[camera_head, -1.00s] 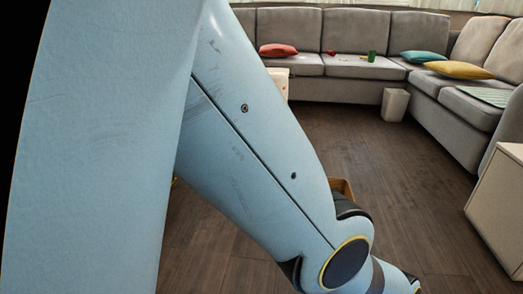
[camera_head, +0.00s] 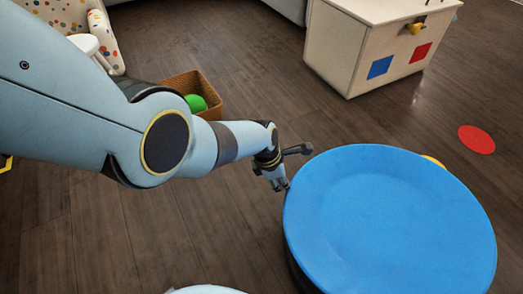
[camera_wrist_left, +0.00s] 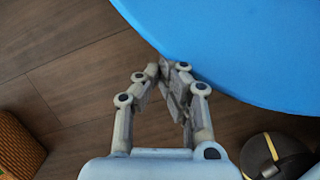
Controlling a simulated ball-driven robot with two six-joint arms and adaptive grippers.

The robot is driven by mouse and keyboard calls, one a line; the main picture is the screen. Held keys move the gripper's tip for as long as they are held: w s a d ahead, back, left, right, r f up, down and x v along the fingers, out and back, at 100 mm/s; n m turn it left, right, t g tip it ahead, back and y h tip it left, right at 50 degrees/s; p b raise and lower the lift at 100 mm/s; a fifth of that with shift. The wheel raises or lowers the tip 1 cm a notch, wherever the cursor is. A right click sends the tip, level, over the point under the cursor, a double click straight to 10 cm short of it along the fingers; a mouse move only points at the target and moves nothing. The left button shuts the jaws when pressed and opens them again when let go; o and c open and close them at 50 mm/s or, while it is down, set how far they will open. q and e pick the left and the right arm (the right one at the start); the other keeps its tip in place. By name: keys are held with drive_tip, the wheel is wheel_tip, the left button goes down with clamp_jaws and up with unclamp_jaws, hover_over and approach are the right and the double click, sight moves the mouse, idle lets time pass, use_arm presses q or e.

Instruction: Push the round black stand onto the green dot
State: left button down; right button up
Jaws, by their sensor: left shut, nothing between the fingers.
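A large round stand (camera_head: 390,225) fills the lower right of the head view. Its flat top is blue and its side, seen at the lower left, is black. The blue top also shows in the left wrist view (camera_wrist_left: 245,40). My left gripper (camera_head: 282,186) is just left of the stand's rim, pointing down. In the left wrist view its fingers (camera_wrist_left: 165,70) are shut and empty, with the tips close to the blue edge. I cannot tell whether they touch it. No green dot is in view. My right gripper is not in view.
A wicker box (camera_head: 210,95) with a green ball (camera_head: 196,103) stands behind my left arm. A white cabinet (camera_head: 370,45) with blue and red squares stands at the back. A red dot (camera_head: 476,139) lies on the floor at right. Dark wood floor is clear between them.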

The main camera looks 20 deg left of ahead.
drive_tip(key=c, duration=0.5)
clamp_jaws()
use_arm(q)
drive_tip(key=v, duration=1.1)
drive_tip(key=shift+r, duration=0.2)
